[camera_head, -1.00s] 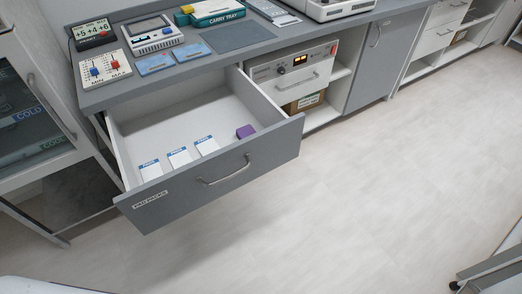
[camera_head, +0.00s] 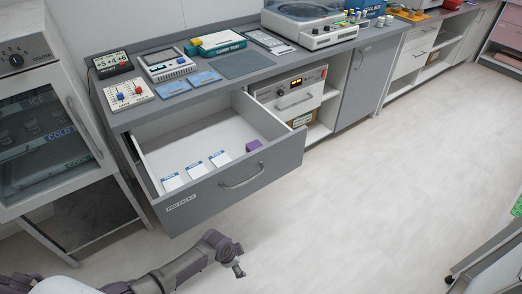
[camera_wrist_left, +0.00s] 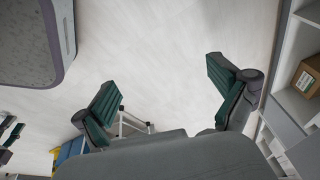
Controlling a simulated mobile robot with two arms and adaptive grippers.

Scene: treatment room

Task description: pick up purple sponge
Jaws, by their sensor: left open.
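The purple sponge (camera_head: 253,146) is a small block in the open drawer (camera_head: 232,182), near its front right corner. My left gripper (camera_head: 236,259) is at the lower middle of the head view, in front of and below the drawer, apart from the sponge. In the left wrist view my left gripper (camera_wrist_left: 170,95) has its green-padded fingers spread wide with only floor between them. The sponge does not show in the left wrist view.
Several white packs (camera_head: 195,171) lie in the drawer left of the sponge. The counter (camera_head: 150,108) above holds devices and cards. A glass-door cabinet (camera_head: 50,140) stands at left. A cardboard box (camera_wrist_left: 308,77) shows in the left wrist view.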

